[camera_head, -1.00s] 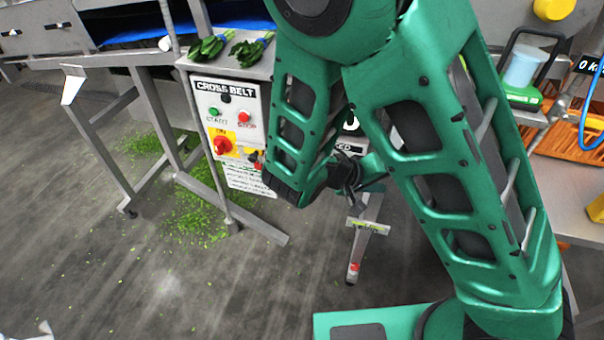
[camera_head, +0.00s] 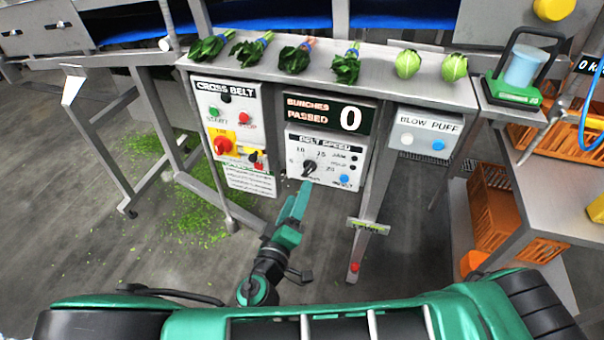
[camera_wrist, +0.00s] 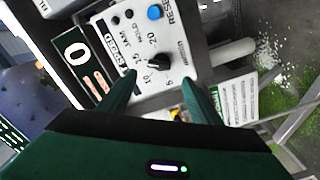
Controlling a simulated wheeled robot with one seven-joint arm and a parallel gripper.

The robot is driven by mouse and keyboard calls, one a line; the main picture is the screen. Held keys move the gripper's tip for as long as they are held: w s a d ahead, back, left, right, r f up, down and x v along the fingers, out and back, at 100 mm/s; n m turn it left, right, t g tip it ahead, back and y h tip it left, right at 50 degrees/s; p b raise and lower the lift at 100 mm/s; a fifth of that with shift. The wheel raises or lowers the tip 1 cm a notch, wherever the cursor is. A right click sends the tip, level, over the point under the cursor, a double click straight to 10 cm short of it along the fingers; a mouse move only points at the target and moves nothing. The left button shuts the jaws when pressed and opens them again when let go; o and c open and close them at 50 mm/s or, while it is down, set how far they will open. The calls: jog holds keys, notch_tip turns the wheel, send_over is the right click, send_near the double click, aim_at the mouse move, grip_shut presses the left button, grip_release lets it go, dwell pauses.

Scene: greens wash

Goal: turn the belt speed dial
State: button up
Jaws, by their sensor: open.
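The belt speed dial (camera_head: 309,168) is a black knob on a white panel (camera_head: 336,146) labelled BELT SPEED, with numbers around it. The panel also has small black buttons and a blue button. In the wrist view the dial (camera_wrist: 157,61) sits between and just beyond my two fingertips. My gripper (camera_head: 304,186) is open and empty, just below the dial in the head view. In the wrist view my gripper (camera_wrist: 155,84) has its green fingers spread to either side of the knob. I cannot tell whether either finger touches it.
Above is a bunch counter (camera_head: 318,114) reading 0. Right is a BLOW PUFF box (camera_head: 425,137). Leafy bunches (camera_head: 294,59) lie on the ledge. Orange crates (camera_head: 497,208) stand at right.

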aim_at(307, 173)
jog(key=x, duration=0.9)
